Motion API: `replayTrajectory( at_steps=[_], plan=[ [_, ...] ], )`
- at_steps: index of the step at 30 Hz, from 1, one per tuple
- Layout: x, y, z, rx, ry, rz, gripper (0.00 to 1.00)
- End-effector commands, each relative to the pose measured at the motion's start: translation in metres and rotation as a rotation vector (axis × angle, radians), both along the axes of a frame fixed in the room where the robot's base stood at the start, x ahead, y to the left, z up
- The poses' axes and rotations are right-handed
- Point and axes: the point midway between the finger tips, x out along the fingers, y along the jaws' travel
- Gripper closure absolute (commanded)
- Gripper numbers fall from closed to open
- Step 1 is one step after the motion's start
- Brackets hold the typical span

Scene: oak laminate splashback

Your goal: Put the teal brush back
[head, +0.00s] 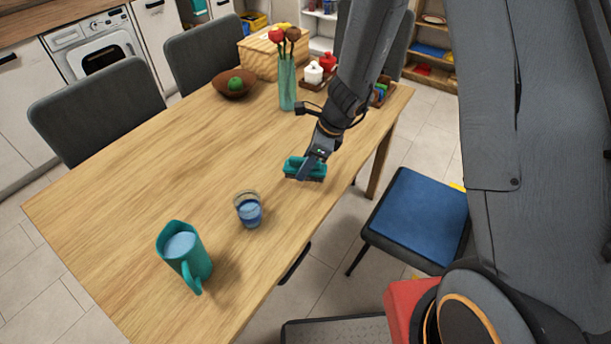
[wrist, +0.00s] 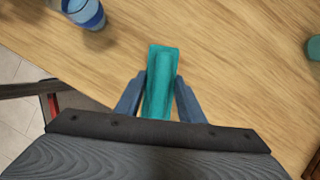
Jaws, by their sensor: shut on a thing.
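The teal brush (head: 304,168) is held in my gripper (head: 307,174) over the right side of the wooden table. In the wrist view the brush (wrist: 160,75) stands lengthwise between the two fingers of my gripper (wrist: 159,92), which are shut on it. Dark bristles show along its lower edge in the head view. Whether the brush touches the tabletop or hangs just above it, I cannot tell.
On the table (head: 130,190) stand a glass of blue liquid (head: 248,212), a teal jug (head: 183,252), a teal vase (head: 287,85) with flowers, a brown bowl (head: 234,88) and a wooden box (head: 262,58). A blue-seated chair (head: 417,217) is at the right. The table's middle is clear.

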Motion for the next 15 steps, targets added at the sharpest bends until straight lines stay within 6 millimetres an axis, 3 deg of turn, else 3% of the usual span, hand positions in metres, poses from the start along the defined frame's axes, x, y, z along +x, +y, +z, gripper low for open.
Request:
replayTrajectory(
  at_steps=[10,15],
  plan=[
    [0.0,-0.001,-0.04,0.0,0.001,-0.002,0.97],
    [0.001,-0.001,-0.047,0.001,-0.001,-0.003,0.97]
  ],
)
